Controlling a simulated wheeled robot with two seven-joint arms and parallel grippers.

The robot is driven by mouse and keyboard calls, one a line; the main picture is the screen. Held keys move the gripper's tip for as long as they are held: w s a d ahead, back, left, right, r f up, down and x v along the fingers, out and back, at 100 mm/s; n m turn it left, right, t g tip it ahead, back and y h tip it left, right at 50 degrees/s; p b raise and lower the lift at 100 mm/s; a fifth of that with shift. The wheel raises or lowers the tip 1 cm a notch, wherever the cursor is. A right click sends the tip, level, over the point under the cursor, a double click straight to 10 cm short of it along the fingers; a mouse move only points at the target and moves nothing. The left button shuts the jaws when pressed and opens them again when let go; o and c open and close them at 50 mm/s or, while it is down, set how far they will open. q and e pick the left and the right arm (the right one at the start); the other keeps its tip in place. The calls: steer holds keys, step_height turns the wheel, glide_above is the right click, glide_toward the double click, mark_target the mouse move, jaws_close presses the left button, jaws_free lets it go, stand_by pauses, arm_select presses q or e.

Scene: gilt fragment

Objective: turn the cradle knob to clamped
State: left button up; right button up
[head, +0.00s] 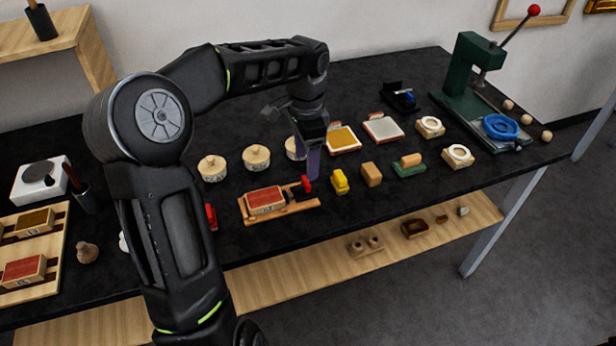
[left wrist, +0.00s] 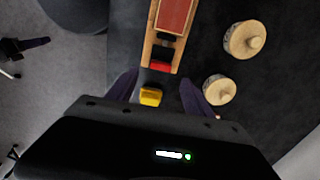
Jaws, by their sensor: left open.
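The cradle (head: 248,217) is a low wooden base on the dark table, holding a block with a red top (head: 265,199). Its red knob (head: 306,184) is at the right end. In the left wrist view the knob (left wrist: 160,67) shows beyond my fingers, at the cradle's near end. My left gripper (head: 313,163) is above and beside the knob, pointing down, its purple fingers (left wrist: 158,92) apart and empty. Contact with the knob does not show. The knob's setting cannot be read.
A yellow piece (head: 340,182) and a tan block (head: 372,174) stand right of the knob. Lidded round pots (head: 213,168) stand behind the cradle. A green press (head: 465,80) is at the far right. Another red piece (head: 211,216) lies left of the cradle.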

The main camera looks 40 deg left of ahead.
mark_target(306, 180)
arm_select(q)
step_height(306, 180, down, 7)
steer(key=shift+a+r+p, duration=0.1)
steer(key=shift+r+p, duration=0.05)
steer(key=shift+p, duration=0.2)
steer(key=shift+c, duration=0.6)
jaws_close()
